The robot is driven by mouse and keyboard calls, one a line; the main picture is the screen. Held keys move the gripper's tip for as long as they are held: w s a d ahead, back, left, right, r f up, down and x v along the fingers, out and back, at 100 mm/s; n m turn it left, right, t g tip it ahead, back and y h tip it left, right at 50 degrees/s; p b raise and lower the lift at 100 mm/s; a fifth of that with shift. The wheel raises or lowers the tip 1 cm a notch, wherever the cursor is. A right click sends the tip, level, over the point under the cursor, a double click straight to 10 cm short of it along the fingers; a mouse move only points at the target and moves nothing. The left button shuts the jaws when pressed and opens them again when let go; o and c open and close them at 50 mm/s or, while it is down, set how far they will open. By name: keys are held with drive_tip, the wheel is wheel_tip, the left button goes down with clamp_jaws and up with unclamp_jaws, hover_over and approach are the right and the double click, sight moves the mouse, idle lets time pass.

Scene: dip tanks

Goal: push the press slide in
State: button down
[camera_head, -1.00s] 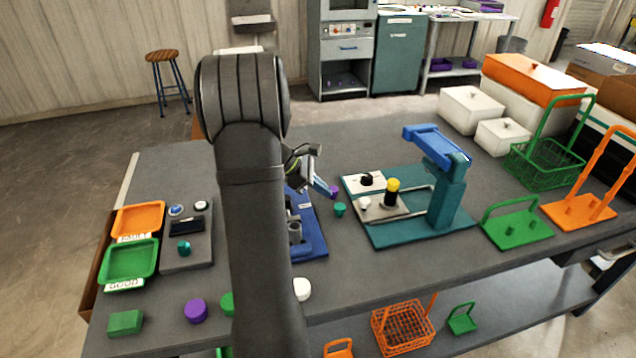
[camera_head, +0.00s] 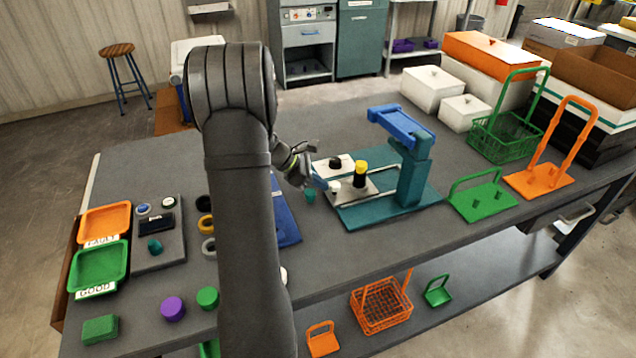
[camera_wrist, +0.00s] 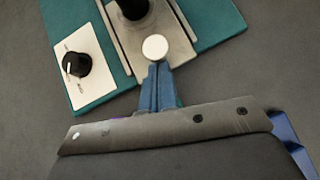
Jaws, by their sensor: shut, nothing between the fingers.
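The press has a teal base (camera_head: 385,214), a teal column and a blue head (camera_head: 401,126). Its grey slide plate (camera_head: 350,201) lies on rails in front of the column, carrying a black cylinder with a yellow top (camera_head: 360,174) and a white knob (camera_head: 335,187). My gripper (camera_head: 322,184) is shut and empty at the slide's left end. In the wrist view, its blue fingertips (camera_wrist: 156,74) are right at the white knob (camera_wrist: 155,47); I cannot tell whether they touch. The slide plate (camera_wrist: 125,45) extends beyond the knob, away from the fingers.
A white dial panel (camera_wrist: 75,63) sits beside the slide on the base. A small teal piece (camera_head: 310,195) stands just left of the base. A blue fixture (camera_head: 286,220) is partly hidden by my arm. A green carrier (camera_head: 482,201) stands right of the press.

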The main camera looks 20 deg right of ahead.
sight(358, 173)
drive_tip(key=d, duration=1.1)
drive_tip(key=shift+d, duration=0.35)
drive_tip(key=a, duration=0.1)
drive_tip(key=w+a, duration=0.1)
drive_tip(key=a, duration=0.3)
drive_tip(key=shift+w+r, duration=0.25)
drive_tip(key=shift+r, duration=0.15)
drive_tip(key=v, duration=0.9)
drive_tip(key=shift+a, duration=0.15)
drive_tip(key=shift+f, duration=0.1)
